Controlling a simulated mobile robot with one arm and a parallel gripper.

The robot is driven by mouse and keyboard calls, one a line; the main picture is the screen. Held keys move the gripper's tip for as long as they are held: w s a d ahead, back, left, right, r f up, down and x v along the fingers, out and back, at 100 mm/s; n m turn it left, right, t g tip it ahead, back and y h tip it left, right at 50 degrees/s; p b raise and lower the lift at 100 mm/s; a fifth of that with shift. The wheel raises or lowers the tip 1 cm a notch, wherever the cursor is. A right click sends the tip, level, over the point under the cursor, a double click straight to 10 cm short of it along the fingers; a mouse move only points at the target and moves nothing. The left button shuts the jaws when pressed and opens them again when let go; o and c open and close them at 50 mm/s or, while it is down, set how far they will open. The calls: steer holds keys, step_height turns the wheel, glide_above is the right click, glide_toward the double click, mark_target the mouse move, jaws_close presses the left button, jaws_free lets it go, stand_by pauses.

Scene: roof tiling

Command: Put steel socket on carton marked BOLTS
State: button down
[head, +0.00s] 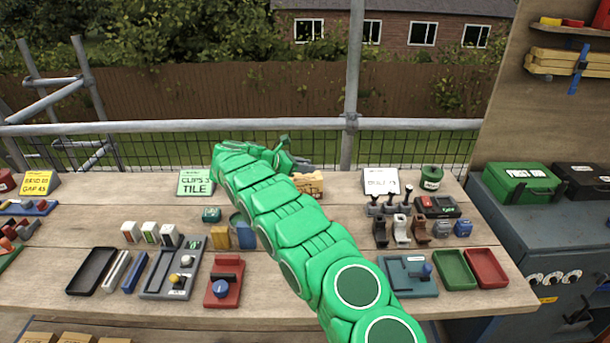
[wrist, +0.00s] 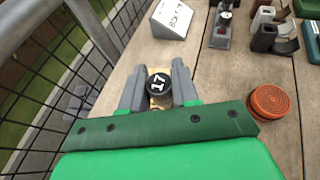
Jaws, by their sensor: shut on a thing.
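In the wrist view, the socket (wrist: 159,84) shows as a dark round top marked 17. My gripper (wrist: 157,86) is shut on it, one grey finger on each side. A tan surface (wrist: 158,103) shows just below it between the fingers; whether they touch is unclear. In the head view my gripper (head: 296,161) is at the back of the bench, by a tan, carton-like block (head: 308,184), and the socket is hidden. No BOLTS mark is readable on that block. A white sloped placard (head: 380,181) has lettering that seems to begin BOLT; it also shows in the wrist view (wrist: 176,18).
An orange round thing (wrist: 270,101) is right of my gripper in the wrist view. Dark clamp-like pieces (head: 390,202) and a green tin (head: 431,178) are farther right. A railing (wrist: 40,45) runs along the bench's back edge. Bare wood lies between the block and the placard.

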mark_target(305, 181)
steer(key=shift+w+f, duration=0.1)
steer(key=shift+w+f, duration=0.1)
steer(key=shift+f, duration=1.65)
steer(key=c, duration=0.8)
jaws_free()
steer(key=shift+f, duration=0.1)
steer(key=shift+c, duration=0.2)
